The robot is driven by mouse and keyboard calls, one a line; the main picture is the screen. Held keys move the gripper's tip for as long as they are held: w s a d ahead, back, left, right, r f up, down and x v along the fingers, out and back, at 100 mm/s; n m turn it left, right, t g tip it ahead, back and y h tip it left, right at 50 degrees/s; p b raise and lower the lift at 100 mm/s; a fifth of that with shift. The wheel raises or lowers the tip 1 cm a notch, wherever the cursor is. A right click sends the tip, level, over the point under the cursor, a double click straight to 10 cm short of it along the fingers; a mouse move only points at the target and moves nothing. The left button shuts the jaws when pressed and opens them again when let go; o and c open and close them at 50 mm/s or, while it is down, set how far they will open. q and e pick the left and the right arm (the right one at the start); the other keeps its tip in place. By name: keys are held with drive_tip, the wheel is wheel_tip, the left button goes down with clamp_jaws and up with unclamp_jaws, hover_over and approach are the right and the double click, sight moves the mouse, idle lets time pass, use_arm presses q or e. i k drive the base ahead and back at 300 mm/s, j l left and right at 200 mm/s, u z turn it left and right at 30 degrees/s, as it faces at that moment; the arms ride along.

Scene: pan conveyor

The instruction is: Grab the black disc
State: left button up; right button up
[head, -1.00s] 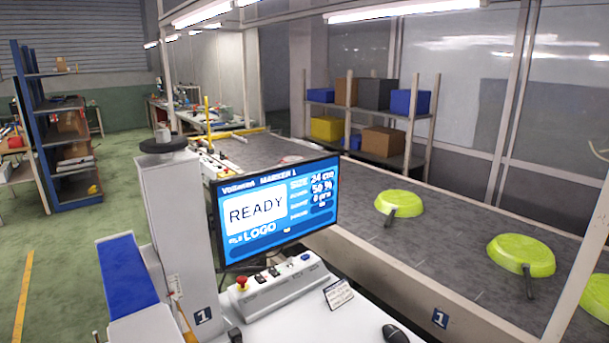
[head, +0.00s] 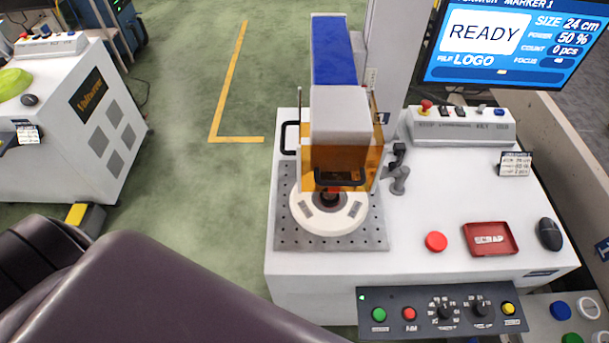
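No loose black disc shows clearly in the head view now. A small dark round part (head: 330,198) sits at the centre of a white round fixture (head: 347,222), under the orange guard of the marking machine. I cannot tell whether it is a separate disc. The top of the machine's grey column is out of frame. Neither gripper is in view. A large dark arm link of mine fills the lower left.
The white workbench (head: 455,200) holds a red button (head: 436,242), a red tray (head: 490,239) and a black mouse (head: 550,234). A control panel (head: 440,312) runs along its front. A white cabinet (head: 70,130) stands left.

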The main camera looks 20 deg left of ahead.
sight(329, 200)
drive_tip(key=u, duration=0.55)
drive_tip(key=k+j, duration=0.1)
drive_tip(key=j, duration=0.7)
drive_tip(key=k+j+u, duration=0.15)
drive_tip(key=j, duration=0.7)
drive_tip(key=i, duration=0.05)
